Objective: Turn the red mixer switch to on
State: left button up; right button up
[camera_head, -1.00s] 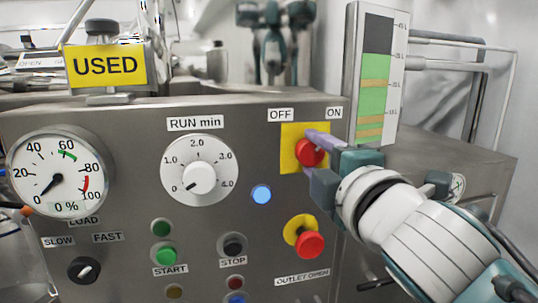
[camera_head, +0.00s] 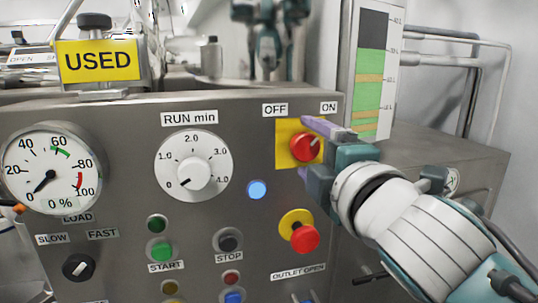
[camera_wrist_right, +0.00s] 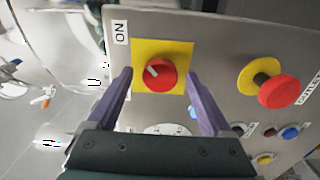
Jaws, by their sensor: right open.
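The red mixer switch (camera_head: 302,149) is a round knob on a yellow square plate (camera_head: 286,130), below the OFF label (camera_head: 275,110) and the ON label (camera_head: 329,107). Its white mark points up and right in the head view, towards the ON side. In the right wrist view the knob (camera_wrist_right: 162,80) sits between my fingers, its mark towards the ON label (camera_wrist_right: 120,32). My right gripper (camera_head: 309,147) is open, one purple finger above the knob and one below, with gaps on both sides in the wrist view. My left gripper is not in view.
A red button on a yellow collar (camera_head: 303,238) sits just below my right gripper. Left of the switch are a lit blue lamp (camera_head: 257,189), the RUN min dial (camera_head: 193,172) and a round gauge (camera_head: 51,170). A level display (camera_head: 373,75) stands behind the gripper.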

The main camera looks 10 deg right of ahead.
jog(key=s+b, duration=0.1)
jog(key=s, duration=0.8)
jog(key=shift+s+d, duration=0.2)
jog(key=shift+s, duration=0.15)
